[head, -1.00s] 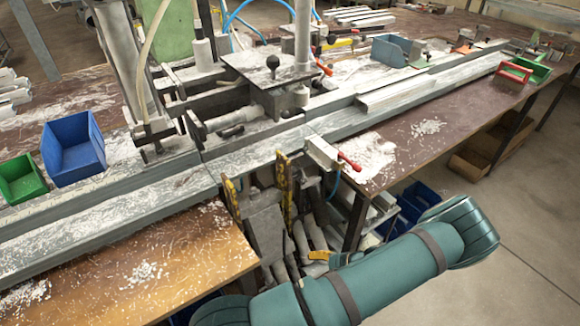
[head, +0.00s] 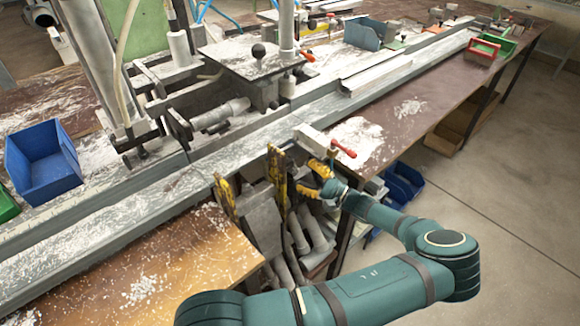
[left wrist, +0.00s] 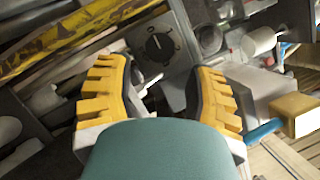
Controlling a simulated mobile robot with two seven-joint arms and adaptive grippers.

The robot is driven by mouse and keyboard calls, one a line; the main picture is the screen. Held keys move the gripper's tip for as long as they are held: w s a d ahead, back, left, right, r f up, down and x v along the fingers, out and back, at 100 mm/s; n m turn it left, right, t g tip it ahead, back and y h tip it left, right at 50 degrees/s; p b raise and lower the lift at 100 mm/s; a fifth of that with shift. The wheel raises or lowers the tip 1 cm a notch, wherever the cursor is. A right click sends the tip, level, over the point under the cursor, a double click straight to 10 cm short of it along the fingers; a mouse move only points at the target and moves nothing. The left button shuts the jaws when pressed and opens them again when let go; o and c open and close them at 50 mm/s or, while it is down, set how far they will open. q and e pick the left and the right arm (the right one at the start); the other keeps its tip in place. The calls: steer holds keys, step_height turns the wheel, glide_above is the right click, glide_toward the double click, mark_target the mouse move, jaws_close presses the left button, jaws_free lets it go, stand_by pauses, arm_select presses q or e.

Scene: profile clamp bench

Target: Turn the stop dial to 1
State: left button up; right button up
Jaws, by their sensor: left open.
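The stop dial (left wrist: 160,47) is a round black knob with white marks on a grey plate, seen in the left wrist view. It lies beyond my left gripper (left wrist: 163,68), between and past its two yellow fingers. The fingers are spread open with nothing between them, and the dial looks untouched. The setting is too small to read surely. In the head view, my left gripper (head: 313,180) is at the front edge of the bench, below the red-handled clamp; the dial cannot be made out there. My right gripper is not in view.
A grey block with a red handle (head: 343,148) sits just above my left gripper. Yellow-edged levers (head: 226,196) stand to its left. In the left wrist view, a yellow bar (left wrist: 80,38) crosses the upper left and a yellow block (left wrist: 297,114) is at right. Blue bins (head: 402,184) are below.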

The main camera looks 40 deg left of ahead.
mark_target(291, 166)
arm_select(q)
steer(key=shift+x, duration=2.8)
steer(key=c, duration=0.9)
